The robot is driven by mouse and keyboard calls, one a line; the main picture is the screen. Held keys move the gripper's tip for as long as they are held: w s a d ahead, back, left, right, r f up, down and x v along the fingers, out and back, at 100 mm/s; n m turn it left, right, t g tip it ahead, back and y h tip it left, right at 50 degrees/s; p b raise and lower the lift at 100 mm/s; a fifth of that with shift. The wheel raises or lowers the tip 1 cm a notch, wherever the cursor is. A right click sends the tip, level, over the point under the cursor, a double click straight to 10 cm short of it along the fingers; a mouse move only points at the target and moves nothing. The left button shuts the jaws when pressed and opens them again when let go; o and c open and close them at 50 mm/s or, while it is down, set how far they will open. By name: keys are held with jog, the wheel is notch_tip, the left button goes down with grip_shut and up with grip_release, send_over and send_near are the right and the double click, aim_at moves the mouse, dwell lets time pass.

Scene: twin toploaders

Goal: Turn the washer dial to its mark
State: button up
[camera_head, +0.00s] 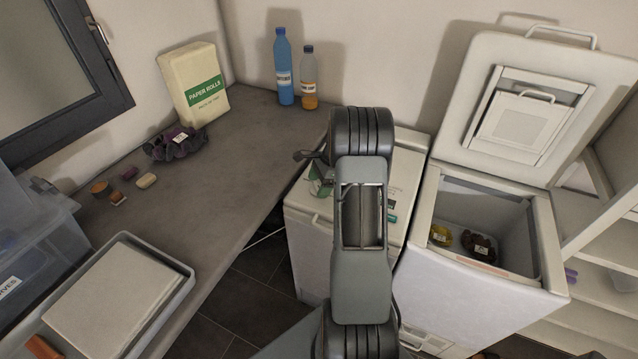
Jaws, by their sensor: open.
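Two white top-loading machines stand side by side. The left machine (302,222) has its lid shut, and my raised arm covers much of its top. The right machine (447,286) has its lid (558,75) up, with a yellow bundle (441,236) and a dark red bundle (478,245) inside. I cannot tell which one is the washer. A small teal patch (391,218) shows on the left machine, right of my arm. No dial or mark can be made out. My gripper cannot be made out, and my arm hides the area behind it.
A grey counter (215,180) runs along the left, holding a paper rolls pack (195,85), a blue bottle (284,70), an orange bottle (308,80), dark cloth (176,144) and a tray (187,283). White shelves (600,240) stand right of the open machine.

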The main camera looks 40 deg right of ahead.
jog(key=shift+c, duration=0.4)
jog(key=c, duration=0.9)
jog(key=shift+o, duration=0.2)
